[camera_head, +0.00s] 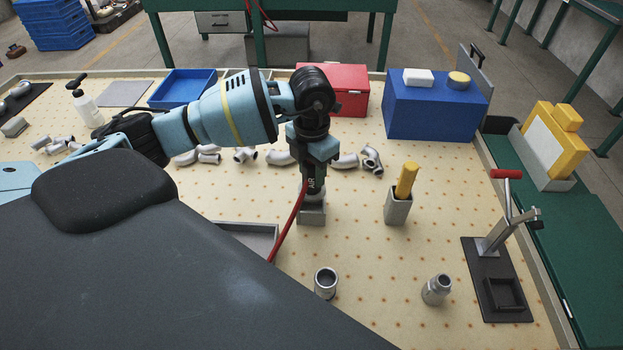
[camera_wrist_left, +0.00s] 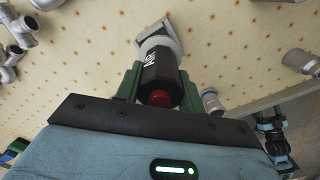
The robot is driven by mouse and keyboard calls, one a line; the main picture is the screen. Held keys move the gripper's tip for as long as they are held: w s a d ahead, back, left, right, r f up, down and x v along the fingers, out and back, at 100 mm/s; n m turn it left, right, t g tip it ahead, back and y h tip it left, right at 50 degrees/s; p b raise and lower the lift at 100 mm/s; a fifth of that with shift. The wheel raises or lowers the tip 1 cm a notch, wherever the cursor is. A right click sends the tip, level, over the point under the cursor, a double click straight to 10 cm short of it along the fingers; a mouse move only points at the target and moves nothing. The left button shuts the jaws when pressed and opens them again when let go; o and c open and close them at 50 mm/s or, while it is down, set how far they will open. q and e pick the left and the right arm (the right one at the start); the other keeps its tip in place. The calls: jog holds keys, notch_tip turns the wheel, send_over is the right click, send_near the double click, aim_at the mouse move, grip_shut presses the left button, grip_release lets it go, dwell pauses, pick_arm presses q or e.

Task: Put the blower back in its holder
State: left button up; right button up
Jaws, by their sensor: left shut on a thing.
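The blower (camera_head: 312,178) is a black grip marked AIR with a red hose. My left gripper (camera_head: 314,148) is shut on it and holds it upright. The grey holder (camera_head: 311,215) is directly under the blower, near the middle of the table. In the left wrist view the blower (camera_wrist_left: 160,78) lies between the green fingers, with its far end at the holder (camera_wrist_left: 158,36). I cannot tell how far the blower sits inside the holder. The jaws of my right gripper do not show.
A grey post with a yellow-handled tool (camera_head: 398,205) stands right of the holder. A metal ring part (camera_head: 326,283) and a tubular casting (camera_head: 437,289) stand in front. Several pipe elbows (camera_head: 345,161) lie behind. A red-handled clamp (camera_head: 500,235) is at right.

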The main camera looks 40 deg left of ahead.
aim_at(312, 182)
pick_arm(q)
jog(key=shift+f, duration=1.65)
jog(key=shift+f, duration=0.2)
jog(key=o, duration=1)
jog(key=shift+f, duration=0.15)
jog(key=r, duration=0.8)
jog(key=shift+s+d+r, duration=0.1)
jog(key=shift+s+d, duration=0.1)
